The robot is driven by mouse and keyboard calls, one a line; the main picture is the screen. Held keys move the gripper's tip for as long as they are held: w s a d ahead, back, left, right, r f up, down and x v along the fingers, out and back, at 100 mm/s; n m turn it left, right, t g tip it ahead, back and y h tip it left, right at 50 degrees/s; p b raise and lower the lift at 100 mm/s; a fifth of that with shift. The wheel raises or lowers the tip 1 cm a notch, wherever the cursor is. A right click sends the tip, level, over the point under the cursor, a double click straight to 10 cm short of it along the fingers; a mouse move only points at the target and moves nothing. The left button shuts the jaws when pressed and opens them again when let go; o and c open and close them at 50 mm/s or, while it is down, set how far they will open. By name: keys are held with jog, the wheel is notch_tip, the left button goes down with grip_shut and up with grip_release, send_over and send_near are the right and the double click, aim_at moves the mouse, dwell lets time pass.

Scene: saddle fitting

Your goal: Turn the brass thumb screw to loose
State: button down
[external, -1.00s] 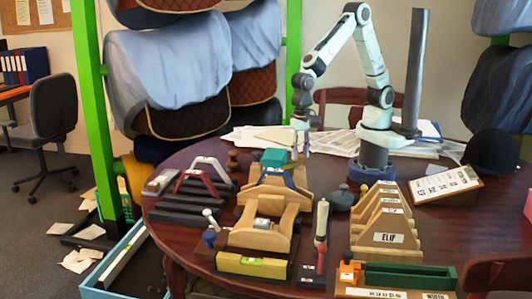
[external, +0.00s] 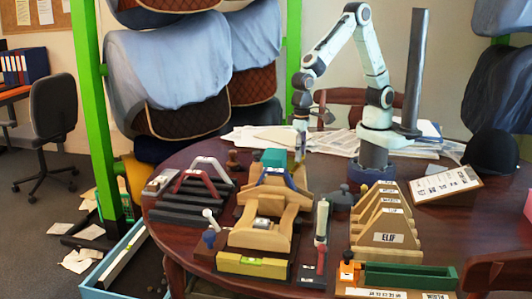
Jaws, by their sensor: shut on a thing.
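My gripper (external: 300,152) points down behind the right rear of the wooden saddle fixture (external: 262,232), close to its teal block (external: 273,158). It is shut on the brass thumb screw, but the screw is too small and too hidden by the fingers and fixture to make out. How far the screw is turned cannot be told.
Wooden stands marked ELIF (external: 388,240) are at the right. Dark stepped pieces (external: 190,205) lie left. A clipboard (external: 445,184) and dark helmet (external: 491,152) are at far right. Papers (external: 335,142) lie behind.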

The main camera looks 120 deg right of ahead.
jog(key=n, duration=0.4)
jog(key=shift+n, duration=0.3)
jog(key=n, duration=0.4)
jog(key=shift+n, duration=0.3)
jog(key=n, duration=0.9)
jog(key=shift+n, duration=0.4)
jog(key=c, duration=0.9)
grip_release()
jog(key=shift+o, duration=0.2)
